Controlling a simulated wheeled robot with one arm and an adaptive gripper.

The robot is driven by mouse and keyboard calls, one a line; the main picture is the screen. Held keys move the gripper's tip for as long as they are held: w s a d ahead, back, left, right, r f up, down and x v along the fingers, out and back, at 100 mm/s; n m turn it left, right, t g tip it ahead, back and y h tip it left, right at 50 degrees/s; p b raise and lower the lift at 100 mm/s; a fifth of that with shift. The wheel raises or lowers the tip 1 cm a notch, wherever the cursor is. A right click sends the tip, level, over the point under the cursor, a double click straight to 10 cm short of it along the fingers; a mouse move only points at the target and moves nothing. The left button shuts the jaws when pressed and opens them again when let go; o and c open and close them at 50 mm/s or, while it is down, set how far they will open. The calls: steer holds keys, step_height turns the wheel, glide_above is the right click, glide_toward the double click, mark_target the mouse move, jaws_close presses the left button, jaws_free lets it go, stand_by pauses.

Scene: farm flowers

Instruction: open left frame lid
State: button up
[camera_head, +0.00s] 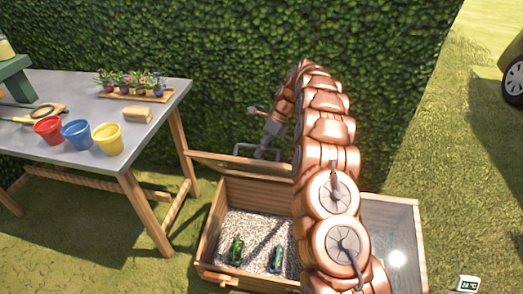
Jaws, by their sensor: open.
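The wooden cold frame (209,243) stands on the grass at lower middle. Its left compartment is uncovered, showing pale gravel (256,226) inside. The left lid (238,164) is raised along the back of that compartment and shows nearly edge-on, as a narrow wooden strip. My gripper (258,152) is open just above this strip, its grey fingers spread. I cannot tell whether they touch the lid. My copper-coloured arm hides the middle of the frame and part of the right side. The right lid's glass panel (385,236) lies closed.
Two small green items (236,250) (276,258) lie on the gravel. A table (60,145) at left bears red, blue and yellow pots (107,139), a brush and a flower tray. A hedge (225,60) stands behind. Grass at right is open around a small temperature display (468,284).

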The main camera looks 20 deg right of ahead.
steer(key=shift+r, duration=0.1)
steer(key=v, duration=0.7)
steer(key=shift+w+d+r, duration=0.1)
stand_by(0.6)
